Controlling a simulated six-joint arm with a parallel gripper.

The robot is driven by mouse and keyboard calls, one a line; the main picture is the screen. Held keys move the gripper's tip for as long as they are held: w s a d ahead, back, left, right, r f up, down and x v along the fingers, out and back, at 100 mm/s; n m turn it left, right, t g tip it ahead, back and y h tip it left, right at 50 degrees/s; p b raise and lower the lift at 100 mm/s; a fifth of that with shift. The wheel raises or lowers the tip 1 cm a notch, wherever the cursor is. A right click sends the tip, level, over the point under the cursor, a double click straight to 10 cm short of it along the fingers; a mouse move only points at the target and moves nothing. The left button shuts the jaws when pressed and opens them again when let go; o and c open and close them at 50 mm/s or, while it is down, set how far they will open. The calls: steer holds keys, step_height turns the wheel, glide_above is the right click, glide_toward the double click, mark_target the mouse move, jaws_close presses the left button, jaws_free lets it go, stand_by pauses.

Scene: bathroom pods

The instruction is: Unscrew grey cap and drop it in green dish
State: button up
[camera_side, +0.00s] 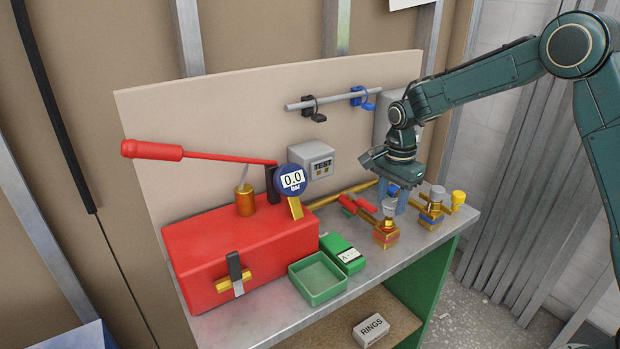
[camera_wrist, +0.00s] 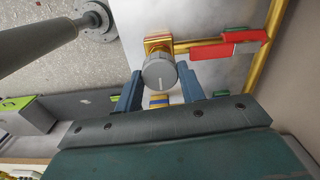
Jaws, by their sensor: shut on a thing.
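A grey round cap (camera_wrist: 160,73) with a white line on its top sits between my fingertips in the wrist view. It also shows in the side view (camera_side: 390,207), over a brass fitting (camera_side: 386,237). My gripper (camera_wrist: 160,75), with blue fingers, is shut on the cap from above; it also shows in the side view (camera_side: 392,198). I cannot tell whether the cap is still threaded on the fitting. The open green dish (camera_side: 331,292) stands empty on the bench, left of the fitting.
A green box (camera_side: 342,252) lies beside the dish. A red pump box (camera_side: 235,255) with a gauge (camera_side: 291,180) fills the left. Red handles (camera_side: 361,204) stand near the cap. Another fitting with a grey cap (camera_side: 437,192) and a yellow cap (camera_side: 458,197) are right.

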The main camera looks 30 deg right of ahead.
steer(key=shift+r, duration=0.3)
steer(key=shift+r, duration=0.25)
stand_by(0.8)
steer(key=s+a+f, duration=0.1)
steer(key=a, duration=1.8)
steer(key=shift+s+a, duration=0.25)
steer(key=shift+a, duration=0.15)
steer(key=shift+f, duration=0.15)
glide_above(324, 278)
steer(key=shift+f, duration=2.95)
